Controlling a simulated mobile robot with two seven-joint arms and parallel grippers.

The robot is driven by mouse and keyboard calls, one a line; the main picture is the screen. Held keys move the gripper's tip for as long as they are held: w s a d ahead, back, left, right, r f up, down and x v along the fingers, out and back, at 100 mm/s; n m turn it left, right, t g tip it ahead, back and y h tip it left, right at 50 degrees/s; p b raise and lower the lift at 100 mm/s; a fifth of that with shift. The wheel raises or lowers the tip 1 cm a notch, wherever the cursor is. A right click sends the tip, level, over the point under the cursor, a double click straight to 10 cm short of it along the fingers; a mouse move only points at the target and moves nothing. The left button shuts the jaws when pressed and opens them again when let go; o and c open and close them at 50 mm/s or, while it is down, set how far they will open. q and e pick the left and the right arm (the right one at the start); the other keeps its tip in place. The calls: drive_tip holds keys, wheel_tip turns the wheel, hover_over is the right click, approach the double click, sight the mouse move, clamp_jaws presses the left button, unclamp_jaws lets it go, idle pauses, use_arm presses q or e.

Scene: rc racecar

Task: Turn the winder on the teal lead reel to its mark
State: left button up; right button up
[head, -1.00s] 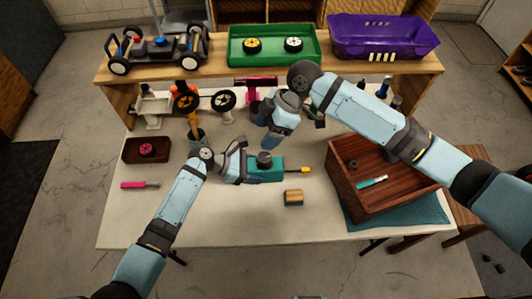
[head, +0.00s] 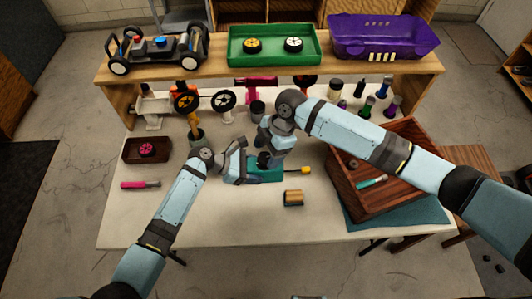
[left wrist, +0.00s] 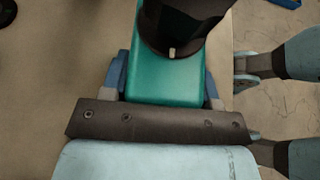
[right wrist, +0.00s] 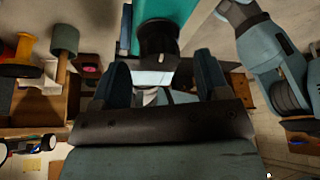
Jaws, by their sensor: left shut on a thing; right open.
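The teal lead reel (head: 268,176) stands on the pale table, with a yellow-tipped lead (head: 304,170) out of its right end. My left gripper (head: 246,170) is shut on the reel's teal body, one finger on each side in the left wrist view (left wrist: 166,88). The dark round winder (left wrist: 185,22) sits on top and carries a small pale mark (left wrist: 172,52). My right gripper (head: 270,158) is open above the reel, partly hiding the winder in the head view. In the right wrist view the winder (right wrist: 158,42) lies just beyond and between the open fingers (right wrist: 162,75); contact cannot be told.
A wooden crate (head: 348,190) holding a teal-handled tool stands right on a teal mat (head: 432,218). A small wooden block (head: 293,198) lies in front of the reel. A pink-handled tool (head: 140,185) and dark tray (head: 132,151) lie left. A shelf stands behind.

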drive_tip(key=shift+s+a+f, duration=0.1)
drive_tip(key=shift+a+f, duration=0.15)
drive_tip(key=shift+f, duration=0.35)
drive_tip(key=c, duration=0.9)
drive_tip(key=shift+m, duration=0.4)
drive_tip(key=shift+c, duration=0.3)
drive_tip(key=m+t, duration=0.1)
drive_tip(key=m, duration=0.1)
drive_tip(key=m+t, duration=0.1)
drive_tip(key=m, duration=0.1)
drive_tip(key=shift+s+m+y, duration=0.15)
drive_tip(key=shift+m+y, duration=0.15)
drive_tip(key=shift+m, duration=0.1)
drive_tip(key=m+t, duration=0.2)
drive_tip(key=m, duration=0.3)
drive_tip(key=shift+s, duration=0.1)
drive_tip(key=m+t+h, duration=0.1)
drive_tip(key=m, duration=0.2)
drive_tip(key=m+h, duration=0.1)
drive_tip(key=m, duration=0.2)
drive_tip(key=shift+s+a+t, duration=0.1)
drive_tip(key=shift+a+t, duration=0.05)
drive_tip(key=shift+t, duration=0.25)
drive_tip(key=m+h, duration=0.1)
drive_tip(key=m, duration=0.1)
drive_tip(key=m+h, duration=0.1)
drive_tip(key=m, duration=0.2)
drive_tip(key=shift+a+t, duration=0.1)
drive_tip(key=shift+t, duration=0.3)
drive_tip(key=shift+m, duration=0.4)
